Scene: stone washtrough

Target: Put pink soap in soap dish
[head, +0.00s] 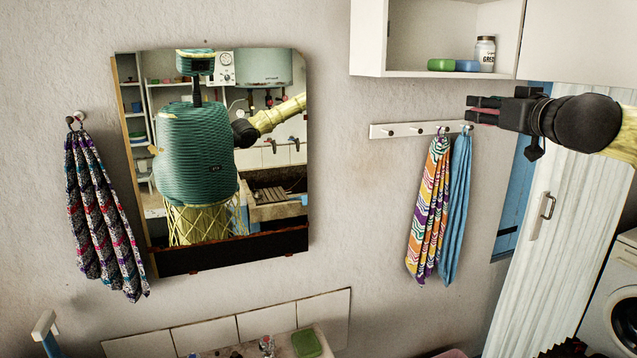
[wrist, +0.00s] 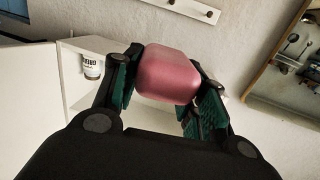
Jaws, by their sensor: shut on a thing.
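My gripper (head: 484,109) is raised in front of the wall at the upper right of the head view, just below the open cabinet's height. It is shut on the pink soap (wrist: 168,75), which sits between both fingers in the wrist view. In the head view only a thin reddish strip of the soap shows between the dark fingers. A flat green piece (head: 307,343) lies on the washbasin edge at the bottom of the head view. It looks like a soap dish, but I cannot tell for sure.
The open cabinet (head: 368,40) holds a green block (head: 441,65), a blue block (head: 467,66) and a white jar (head: 485,54). Towels (head: 428,210) hang from a peg rail. A mirror (head: 290,215) hangs left. A tap (head: 266,345) stands beside the green piece.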

